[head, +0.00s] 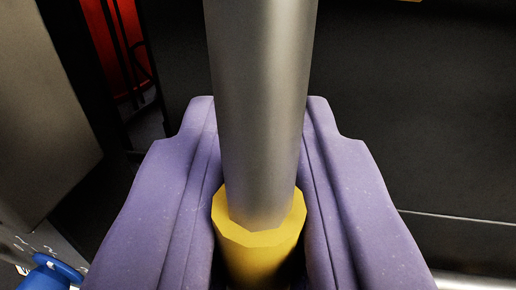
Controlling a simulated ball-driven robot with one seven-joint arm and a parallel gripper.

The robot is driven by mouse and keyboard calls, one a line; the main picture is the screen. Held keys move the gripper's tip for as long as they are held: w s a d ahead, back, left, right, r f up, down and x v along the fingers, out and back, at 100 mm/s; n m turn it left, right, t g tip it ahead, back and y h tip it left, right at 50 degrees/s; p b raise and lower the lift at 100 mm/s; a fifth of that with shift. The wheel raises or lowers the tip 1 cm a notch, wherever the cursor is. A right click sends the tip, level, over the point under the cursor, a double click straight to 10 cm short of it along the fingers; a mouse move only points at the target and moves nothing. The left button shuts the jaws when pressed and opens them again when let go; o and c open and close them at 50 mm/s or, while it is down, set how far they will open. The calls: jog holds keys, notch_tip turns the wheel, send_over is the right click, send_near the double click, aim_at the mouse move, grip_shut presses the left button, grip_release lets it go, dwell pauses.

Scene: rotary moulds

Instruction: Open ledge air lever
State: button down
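My gripper (262,150) shows as two purple fingers, one on each side of a thick grey metal rod. The rod (262,90) runs down the middle of the head view and hides the space between the fingertips. A yellow faceted collar (262,245) sits around its lower end, between the fingers. The finger edges lie close along the rod and collar, but I cannot tell whether they press on them. No label shows, so I cannot tell whether this rod and collar are the ledge air lever.
A grey panel (40,110) stands at the left, beside a red part (120,45) behind dark framing. A blue round part (52,272) is at the lower left. A dark surface (430,120) fills the right, with a thin pale line across it.

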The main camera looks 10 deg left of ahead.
jog(key=shift+d, duration=0.1)
jog(key=d+n+p, duration=0.1)
jog(key=n+p, duration=0.1)
jog(key=n, duration=0.1)
jog(key=d+r+n+g+p, duration=0.1)
jog(key=n+p, duration=0.1)
jog(key=d+n+h+p, duration=0.1)
jog(key=n+p, duration=0.2)
jog(key=shift+d+r+n, duration=0.3)
jog(key=shift+d+r, duration=0.1)
jog(key=n, duration=0.1)
jog(key=d+r+n, duration=0.1)
jog(key=n+h+p, duration=0.1)
jog(key=shift+d+r+n+g, duration=0.15)
jog(key=shift+r+n+g, duration=0.15)
jog(key=shift+n, duration=0.1)
jog(key=shift+d+r+n+h, duration=0.2)
jog(key=shift+r+n+h, duration=0.2)
jog(key=shift+n, duration=0.45)
jog(key=shift+d+r+n+h, duration=0.15)
jog(key=shift+r+n+h, duration=0.25)
jog(key=shift+n, duration=0.45)
jog(key=shift+r, duration=0.1)
jog(key=c, duration=1.1)
grip_release()
jog(key=shift+s, duration=0.1)
